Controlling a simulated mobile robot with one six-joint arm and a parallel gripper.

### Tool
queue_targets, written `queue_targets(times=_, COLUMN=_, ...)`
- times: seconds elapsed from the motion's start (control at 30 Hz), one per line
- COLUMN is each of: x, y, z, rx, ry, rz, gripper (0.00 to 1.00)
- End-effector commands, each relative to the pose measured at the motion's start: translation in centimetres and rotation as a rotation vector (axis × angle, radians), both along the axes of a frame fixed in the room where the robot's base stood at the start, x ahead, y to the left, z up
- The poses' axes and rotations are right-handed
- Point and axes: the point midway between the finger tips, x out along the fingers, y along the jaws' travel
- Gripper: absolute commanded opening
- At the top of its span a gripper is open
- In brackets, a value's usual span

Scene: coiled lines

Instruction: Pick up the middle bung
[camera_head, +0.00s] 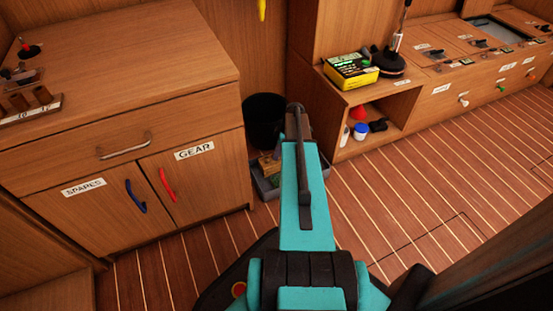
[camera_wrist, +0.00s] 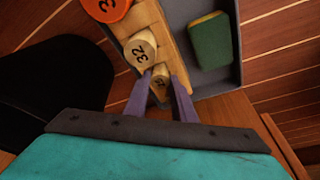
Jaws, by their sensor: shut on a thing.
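In the wrist view, several bungs stand in a row on a wooden rack (camera_wrist: 178,48) inside a grey tray (camera_wrist: 236,65). An orange bung (camera_wrist: 106,8) is at the top edge, partly cut off. A pale bung marked 32 (camera_wrist: 139,52) is below it. A smaller pale numbered bung (camera_wrist: 160,82) is between the purple fingers of my gripper (camera_wrist: 161,76), which is shut on it. Whether it is raised from the rack I cannot tell. In the head view my teal arm hides the gripper and most of the tray (camera_head: 264,192).
A green and yellow sponge (camera_wrist: 209,41) lies in the tray beside the rack. A black bin (camera_head: 264,120) stands close behind the tray. The cabinet (camera_head: 205,185) is on the left and a low shelf unit (camera_head: 345,105) on the right. The striped floor (camera_head: 400,200) is clear at right.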

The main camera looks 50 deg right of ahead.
Motion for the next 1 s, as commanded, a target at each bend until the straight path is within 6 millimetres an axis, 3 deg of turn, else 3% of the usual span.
queue_targets(times=0.47, x=0.0, y=0.0, z=1.1, rx=0.000, ry=0.000, rz=0.001, gripper=0.00)
queue_targets(times=1.0, x=0.0, y=0.1, z=8.6, rx=-0.001, ry=-0.001, rz=0.002, gripper=0.00)
